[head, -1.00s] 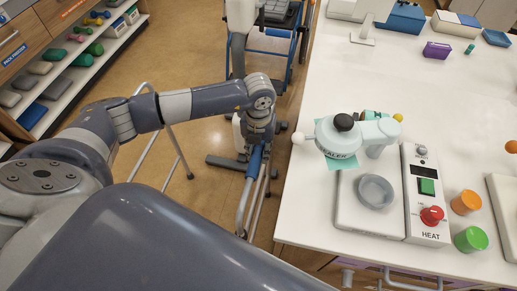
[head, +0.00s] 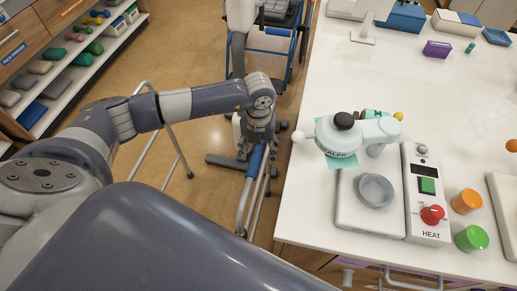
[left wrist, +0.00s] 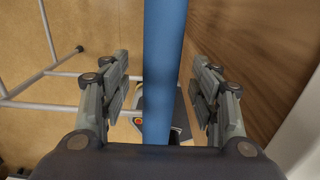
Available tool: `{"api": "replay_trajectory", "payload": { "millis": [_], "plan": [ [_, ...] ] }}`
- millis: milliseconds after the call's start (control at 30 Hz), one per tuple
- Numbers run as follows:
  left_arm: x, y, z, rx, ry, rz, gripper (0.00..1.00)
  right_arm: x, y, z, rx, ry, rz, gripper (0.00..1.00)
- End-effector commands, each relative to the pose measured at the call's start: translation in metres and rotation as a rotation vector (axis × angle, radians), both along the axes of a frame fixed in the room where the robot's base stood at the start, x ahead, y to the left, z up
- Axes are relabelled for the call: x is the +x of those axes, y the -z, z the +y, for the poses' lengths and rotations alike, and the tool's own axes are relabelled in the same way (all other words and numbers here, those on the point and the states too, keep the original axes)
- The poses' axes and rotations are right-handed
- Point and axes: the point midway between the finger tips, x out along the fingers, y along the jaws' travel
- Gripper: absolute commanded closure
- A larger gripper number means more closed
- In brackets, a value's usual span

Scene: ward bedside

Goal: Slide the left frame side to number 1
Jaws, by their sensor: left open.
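A blue bar (left wrist: 164,70) runs between the two open fingers of my left gripper (left wrist: 162,95) in the left wrist view, with a gap to the fingers on both sides. In the head view, a blue bar (head: 254,164) on grey tubes shows just below my left wrist, left of the table. My left gripper's fingers are largely hidden there by the wrist. I cannot tell for sure that this bar is the left frame side, and no number 1 is readable. My right gripper is not in view.
A white table (head: 330,62) stands close on the right, with a sealer (head: 372,134) and a heat box (head: 425,215) on it. A thin-legged metal frame (head: 172,150) stands on the floor to the left. A blue-edged cart (head: 290,62) stands behind.

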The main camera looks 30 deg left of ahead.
Motion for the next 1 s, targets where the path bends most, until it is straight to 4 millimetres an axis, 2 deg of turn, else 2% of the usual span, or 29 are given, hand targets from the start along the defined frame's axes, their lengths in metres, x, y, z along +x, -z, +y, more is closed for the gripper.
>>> {"api": "replay_trajectory", "payload": {
  "millis": [667,1000],
  "plan": [
    [0.001,-0.067,0.0,0.001,-0.001,-0.002,0.43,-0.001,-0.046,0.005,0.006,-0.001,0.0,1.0],
    [0.0,-0.069,0.0,0.0,-0.001,-0.001,0.43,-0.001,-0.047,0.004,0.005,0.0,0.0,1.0]
  ]
}}
